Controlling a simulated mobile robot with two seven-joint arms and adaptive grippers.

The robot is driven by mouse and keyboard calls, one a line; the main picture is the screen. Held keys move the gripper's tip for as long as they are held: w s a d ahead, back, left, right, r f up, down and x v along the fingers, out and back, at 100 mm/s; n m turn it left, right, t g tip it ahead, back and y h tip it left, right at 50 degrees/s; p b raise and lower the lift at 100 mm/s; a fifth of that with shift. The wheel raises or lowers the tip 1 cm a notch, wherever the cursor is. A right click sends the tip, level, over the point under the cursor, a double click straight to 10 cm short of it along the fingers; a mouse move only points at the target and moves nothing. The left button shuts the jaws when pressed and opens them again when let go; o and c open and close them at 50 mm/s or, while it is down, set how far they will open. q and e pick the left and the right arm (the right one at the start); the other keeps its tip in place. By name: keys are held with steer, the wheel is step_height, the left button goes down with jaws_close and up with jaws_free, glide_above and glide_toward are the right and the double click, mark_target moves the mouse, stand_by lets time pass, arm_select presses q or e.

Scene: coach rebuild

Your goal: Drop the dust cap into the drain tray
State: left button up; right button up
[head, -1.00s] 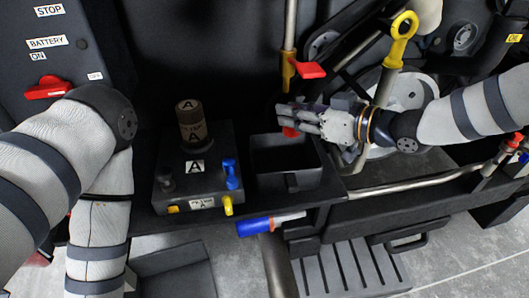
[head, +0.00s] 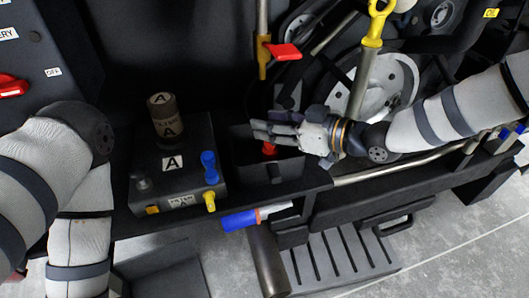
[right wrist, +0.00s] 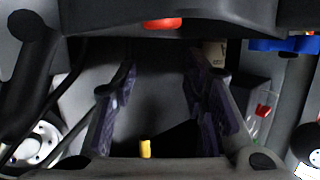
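The red dust cap (head: 269,149) shows just below the fingers of my right gripper (head: 257,132), within the outline of the dark, open drain tray (head: 276,173). Whether it rests on the tray floor is hidden. In the right wrist view the two fingers (right wrist: 162,75) stand apart with nothing between their purple pads. There a red piece (right wrist: 163,22), seemingly the cap, shows beyond the fingertips, clear of both pads. My right gripper reaches in from the right, over the tray. My left arm is at the left and its gripper is out of view.
A dark box with a brown cylinder (head: 167,118) marked A and blue (head: 210,167) and yellow valves stands left of the tray. A red lever (head: 284,51) stands behind it. A blue-handled tool (head: 240,220) lies at the ledge front. A silver pipe runs right.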

steer(key=v, duration=1.2)
